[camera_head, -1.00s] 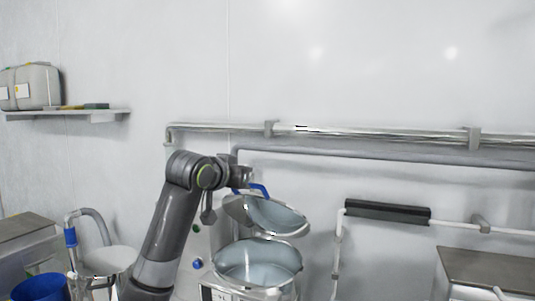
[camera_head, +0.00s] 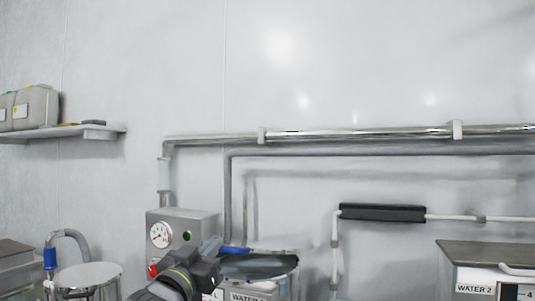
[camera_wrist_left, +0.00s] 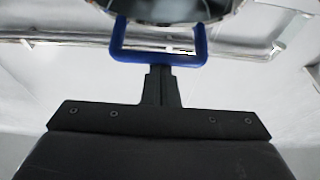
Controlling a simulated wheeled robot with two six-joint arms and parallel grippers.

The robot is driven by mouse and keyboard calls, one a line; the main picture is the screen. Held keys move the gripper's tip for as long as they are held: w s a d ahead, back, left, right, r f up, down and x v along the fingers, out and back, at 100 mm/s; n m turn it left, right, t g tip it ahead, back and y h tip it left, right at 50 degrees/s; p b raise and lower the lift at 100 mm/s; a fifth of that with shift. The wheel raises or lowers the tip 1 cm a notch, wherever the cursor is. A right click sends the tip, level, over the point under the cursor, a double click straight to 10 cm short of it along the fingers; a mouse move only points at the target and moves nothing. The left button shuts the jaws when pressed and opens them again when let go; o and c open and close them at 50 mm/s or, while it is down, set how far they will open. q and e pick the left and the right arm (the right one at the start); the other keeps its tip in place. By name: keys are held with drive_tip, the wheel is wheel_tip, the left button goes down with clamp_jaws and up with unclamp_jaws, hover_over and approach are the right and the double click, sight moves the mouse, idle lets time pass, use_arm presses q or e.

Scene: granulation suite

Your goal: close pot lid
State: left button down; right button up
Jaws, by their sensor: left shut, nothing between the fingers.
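The metal pot (camera_head: 290,282) stands at the lower middle of the head view, partly hidden by my left arm. Its lid (camera_head: 258,266) lies low over the pot mouth and looks dark and shiny; whether it sits fully flush cannot be told. The lid's blue handle (camera_head: 235,250) points left, and in the wrist view it is a U-shaped bar (camera_wrist_left: 160,57) below the lid's shiny edge (camera_wrist_left: 185,10). My left gripper (camera_wrist_left: 160,72) is shut and empty, its tips at or right beside the handle bar; contact is unclear. My right gripper is out of view.
A grey control box (camera_head: 185,228) with a gauge stands behind my left arm. Pipes (camera_head: 350,133) run along the wall. A metal vessel (camera_head: 88,277) is at lower left. A box marked WATER 2 (camera_head: 490,262) is at right. A shelf (camera_head: 75,132) hangs at left.

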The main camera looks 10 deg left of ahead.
use_arm(q)
wheel_tip(320, 180, down, 9)
drive_tip(key=s+t+b, duration=0.1)
drive_tip(key=b, duration=0.4)
drive_tip(key=shift+s, duration=0.2)
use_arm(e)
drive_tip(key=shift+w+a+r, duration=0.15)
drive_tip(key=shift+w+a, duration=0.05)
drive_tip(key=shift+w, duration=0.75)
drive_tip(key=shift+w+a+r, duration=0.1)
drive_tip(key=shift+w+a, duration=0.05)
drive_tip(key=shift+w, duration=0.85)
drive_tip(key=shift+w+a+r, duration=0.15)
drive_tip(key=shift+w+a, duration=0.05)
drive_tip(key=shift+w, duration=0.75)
